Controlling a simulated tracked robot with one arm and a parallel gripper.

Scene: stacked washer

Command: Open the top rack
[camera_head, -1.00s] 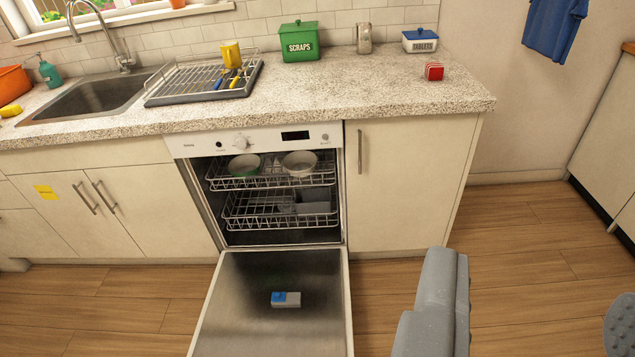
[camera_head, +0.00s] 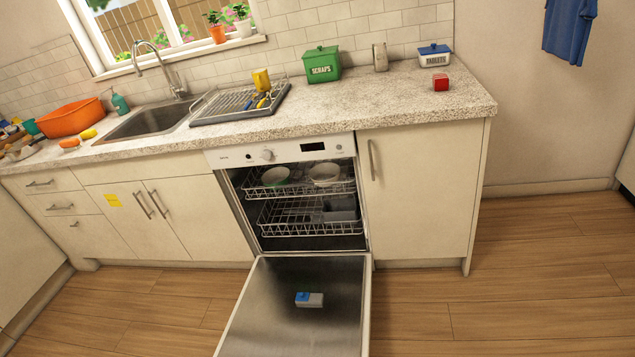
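The dishwasher (camera_head: 285,153) stands under the counter with its door (camera_head: 270,335) folded down flat towards me. The top rack (camera_head: 298,187) is a wire basket pushed inside the tub. It holds two bowls, a green-and-white bowl (camera_head: 276,176) on the left and a white bowl (camera_head: 325,174) on the right. The lower rack (camera_head: 300,232) is also inside, with a grey cutlery basket (camera_head: 341,210) at its right. My gripper does not show in this view.
A small blue-and-grey block (camera_head: 309,299) lies on the open door. Closed cupboards flank the dishwasher. The countertop (camera_head: 380,104) carries a dish rack (camera_head: 240,105), a green tin (camera_head: 322,65) and other items. Wooden floor (camera_head: 490,300) to the right is clear.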

